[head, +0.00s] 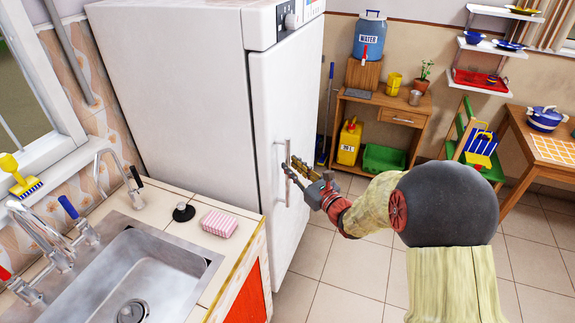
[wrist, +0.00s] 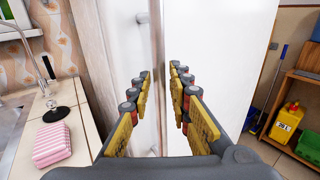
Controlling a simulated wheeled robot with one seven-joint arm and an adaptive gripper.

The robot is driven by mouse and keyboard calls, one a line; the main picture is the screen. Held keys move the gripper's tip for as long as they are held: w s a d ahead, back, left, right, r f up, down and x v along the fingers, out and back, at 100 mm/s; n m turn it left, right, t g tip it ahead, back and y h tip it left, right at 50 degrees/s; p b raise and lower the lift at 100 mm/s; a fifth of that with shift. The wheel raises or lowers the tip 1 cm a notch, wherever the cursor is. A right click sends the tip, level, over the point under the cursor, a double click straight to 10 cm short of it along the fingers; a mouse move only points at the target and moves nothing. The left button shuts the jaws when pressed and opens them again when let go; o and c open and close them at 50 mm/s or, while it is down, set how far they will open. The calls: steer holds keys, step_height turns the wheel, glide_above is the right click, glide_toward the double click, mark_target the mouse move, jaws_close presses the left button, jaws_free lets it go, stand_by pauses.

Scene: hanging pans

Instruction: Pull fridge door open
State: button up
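The white fridge (head: 180,85) stands left of centre in the head view. Its door (head: 290,100) looks shut and flush with the body. A pale vertical bar handle (head: 288,194) is on the door, and its upper mount (wrist: 142,18) shows in the wrist view. My gripper (head: 290,171) is at the handle, about midway up it. In the wrist view my gripper (wrist: 160,88) has its fingers apart, one to each side of the handle line. A gap shows between the fingers. Contact with the handle cannot be told.
A counter with a sink (head: 140,270) and a pink striped sponge (head: 219,223) lies left of the door. A wooden table (head: 385,110) with a water jug (head: 370,40) stands beyond the fridge. The tiled floor (head: 340,285) in front of the door is clear.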

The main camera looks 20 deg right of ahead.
steer(key=shift+x, duration=1.4)
steer(key=shift+c, duration=0.9)
jaws_close()
